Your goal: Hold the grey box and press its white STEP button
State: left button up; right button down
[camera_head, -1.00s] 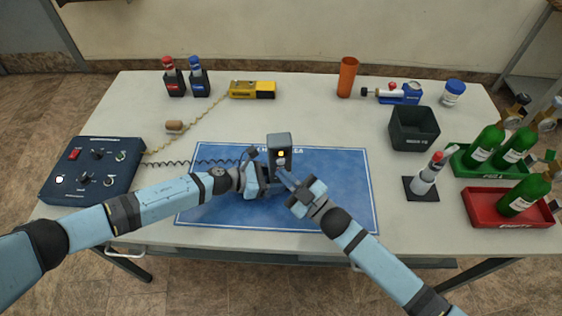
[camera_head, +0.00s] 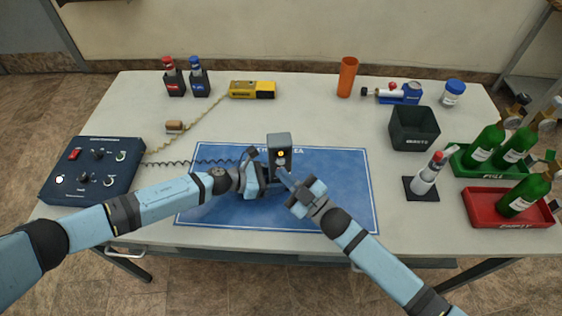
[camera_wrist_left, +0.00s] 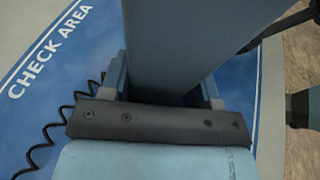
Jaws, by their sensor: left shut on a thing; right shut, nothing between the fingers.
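The grey box (camera_head: 279,142) stands upright over the blue check mat (camera_head: 340,165). A small yellow light shows on its front face. My left gripper (camera_head: 262,175) is shut on the box from the left side; the left wrist view shows the box (camera_wrist_left: 185,45) between the fingers. The white STEP button is hidden or too small to make out behind the right fingertips. I cannot tell whether the fingertips touch it.
A dark blue control panel (camera_head: 94,188) is at left, with a coiled cable running toward the box. A yellow device (camera_head: 252,90) lies at the back. A dark bin (camera_head: 391,128), a grey cylinder on a black base (camera_head: 428,176) and bottle trays (camera_head: 478,221) are at right.

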jog(key=shift+w, duration=0.1)
dwell(0.7)
jog(key=shift+w+a, duration=0.1)
jog(key=shift+w, duration=0.25)
jog(key=shift+w, duration=0.4)
dwell(0.7)
jog(key=shift+s, duration=0.8)
jog(key=s, duration=0.2)
jog(key=s+d, duration=0.1)
jog(key=s, duration=0.2)
jog(key=shift+d, duration=0.1)
dwell(0.7)
